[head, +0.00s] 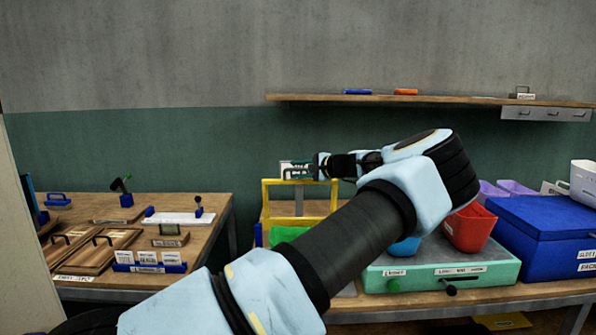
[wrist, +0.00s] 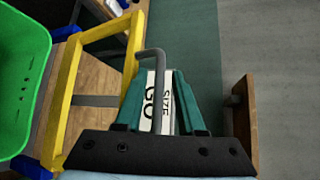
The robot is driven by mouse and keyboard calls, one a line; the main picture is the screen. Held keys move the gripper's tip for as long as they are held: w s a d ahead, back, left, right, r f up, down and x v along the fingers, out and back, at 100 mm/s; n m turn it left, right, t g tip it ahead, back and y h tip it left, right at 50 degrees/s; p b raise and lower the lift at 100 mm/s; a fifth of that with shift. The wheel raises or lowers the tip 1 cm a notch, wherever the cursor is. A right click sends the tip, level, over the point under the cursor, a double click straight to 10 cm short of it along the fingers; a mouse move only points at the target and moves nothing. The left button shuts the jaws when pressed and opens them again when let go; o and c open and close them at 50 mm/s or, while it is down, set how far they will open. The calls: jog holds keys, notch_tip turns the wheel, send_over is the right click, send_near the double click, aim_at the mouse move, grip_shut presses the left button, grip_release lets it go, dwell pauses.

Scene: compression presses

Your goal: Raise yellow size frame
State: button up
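The yellow frame (head: 265,205) stands upright on the middle bench in the head view. In the wrist view its bars (wrist: 66,95) fill the left side. My gripper (head: 299,172) is level with the frame's top bar, in front of a white label plate (head: 290,165). In the wrist view, my gripper's teal fingers (wrist: 161,88) are apart. A grey bent handle rod (wrist: 158,70) and a white label reading "SIZE GO" (wrist: 150,105) show between them. White shows on both sides of the rod, so the fingers do not look closed on it. The fingertips' contact is unclear.
A green bin (wrist: 22,85) lies close left of the frame in the wrist view. A mint-green box (head: 490,272) with a red bin (head: 468,228) and a blue case (head: 545,230) stand right. A wooden shelf (head: 440,99) runs above. A second bench (head: 215,215) stands left.

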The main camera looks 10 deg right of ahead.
jog(key=shift+o, duration=0.2)
jog(key=shift+s+d, duration=0.2)
jog(key=b+v, duration=0.4)
jog(key=v, duration=0.6)
jog(key=shift+r, duration=0.15)
jog(key=shift+s, duration=0.15)
jog(key=s+a+f+n+g+h, duration=0.1)
jog(key=a+f+n+g, duration=0.15)
jog(key=a+f, duration=0.4)
jog(key=s+a+f+n+g+h, duration=0.1)
jog(key=a+f+n+g, duration=0.15)
jog(key=a, duration=0.75)
jog(key=s+a+f+n+g+h, duration=0.1)
jog(key=a+f+g, duration=0.35)
jog(key=a, duration=0.35)
jog(key=s+a+n+h, duration=0.3)
jog(key=s, duration=0.9)
jog(key=s+a+f+n+g+h, duration=0.1)
jog(key=s+a+n+h, duration=0.2)
jog(key=s, duration=1)
jog(key=shift+a+f+n, duration=0.25)
jog(key=shift+a+n, duration=0.05)
jog(key=shift+a, duration=0.3)
